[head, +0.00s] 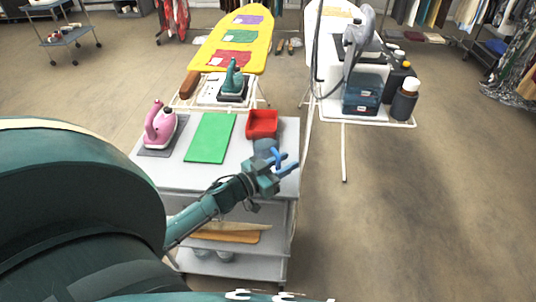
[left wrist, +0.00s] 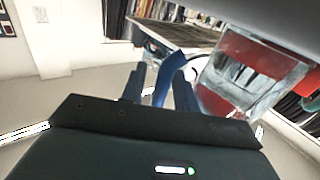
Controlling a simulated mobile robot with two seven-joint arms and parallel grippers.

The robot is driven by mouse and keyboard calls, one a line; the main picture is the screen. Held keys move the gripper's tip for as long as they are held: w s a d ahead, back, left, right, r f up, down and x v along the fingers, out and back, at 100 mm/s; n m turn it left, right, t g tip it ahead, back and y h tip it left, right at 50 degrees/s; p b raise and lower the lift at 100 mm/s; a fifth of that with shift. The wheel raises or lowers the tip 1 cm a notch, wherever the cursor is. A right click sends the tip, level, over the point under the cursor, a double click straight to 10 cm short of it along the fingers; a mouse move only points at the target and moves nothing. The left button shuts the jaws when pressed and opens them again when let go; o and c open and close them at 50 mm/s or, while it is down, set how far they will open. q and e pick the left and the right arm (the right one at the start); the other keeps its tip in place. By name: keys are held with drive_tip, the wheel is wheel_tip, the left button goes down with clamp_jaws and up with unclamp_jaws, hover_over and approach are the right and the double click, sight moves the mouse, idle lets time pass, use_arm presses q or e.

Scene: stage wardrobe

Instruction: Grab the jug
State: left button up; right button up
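The jug (head: 264,147) is a see-through grey-blue vessel with a blue handle, at the right side of the grey cart top, just in front of the red bin. My left gripper (head: 282,162) comes over the cart's right part, and its fingers are at the handle. In the left wrist view the clear jug (left wrist: 250,75) fills the right side, with red showing through it. The jug's lower part is hidden by my gripper. My right gripper is not in view.
On the cart top (head: 180,176) are a pink iron (head: 160,125), a green mat (head: 210,138) and the red bin (head: 262,123). Behind stand a yellow ironing board (head: 232,40) and a white one with a steamer and dark containers (head: 403,100). The floor at right is clear.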

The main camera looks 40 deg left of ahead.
use_arm(q)
clamp_jaws()
drive_tip(key=shift+r, duration=0.15)
idle(0.5)
